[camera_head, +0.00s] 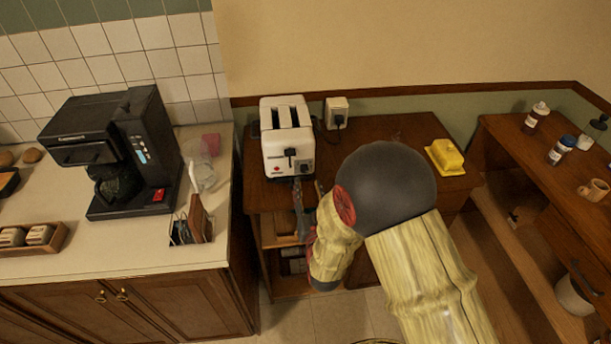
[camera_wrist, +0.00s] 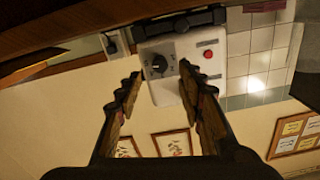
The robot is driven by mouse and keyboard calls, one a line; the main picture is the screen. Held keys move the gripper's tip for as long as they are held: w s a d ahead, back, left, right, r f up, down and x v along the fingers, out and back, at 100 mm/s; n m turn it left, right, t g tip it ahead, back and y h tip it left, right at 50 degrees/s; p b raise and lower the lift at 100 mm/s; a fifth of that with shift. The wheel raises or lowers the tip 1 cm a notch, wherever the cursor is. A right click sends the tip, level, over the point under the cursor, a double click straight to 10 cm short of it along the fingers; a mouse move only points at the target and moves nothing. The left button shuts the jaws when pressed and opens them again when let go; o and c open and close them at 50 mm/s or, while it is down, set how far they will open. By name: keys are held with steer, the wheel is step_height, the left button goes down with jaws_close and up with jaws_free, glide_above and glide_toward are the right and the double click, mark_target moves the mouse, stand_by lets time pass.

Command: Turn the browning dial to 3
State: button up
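A white toaster (camera_head: 276,150) stands on the brown wooden table, its front with a black lever facing my arm. In the wrist view the toaster front (camera_wrist: 165,90) appears turned over, with a dark round browning dial (camera_wrist: 157,66) on it. The dial's marks are too small to read, so its setting cannot be told. My gripper (camera_wrist: 160,70) is open and empty, its two fingers on either side of the dial in the picture. A gap from the fingertips to the dial seems to show, but contact cannot be judged. In the head view my gripper (camera_head: 303,205) is low in front of the toaster.
A wall outlet (camera_head: 336,112) with a plug and a yellow butter dish (camera_head: 446,156) are right of the toaster. A coffee maker (camera_head: 120,150) and a utensil holder (camera_head: 192,222) stand on the left counter.

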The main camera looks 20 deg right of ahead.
mark_target(305, 171)
steer(key=w, duration=0.3)
steer(key=w+d+b, duration=0.1)
steer(key=w, duration=0.1)
steer(key=shift+w, duration=0.3)
steer(key=shift+c, duration=1.3)
jaws_close()
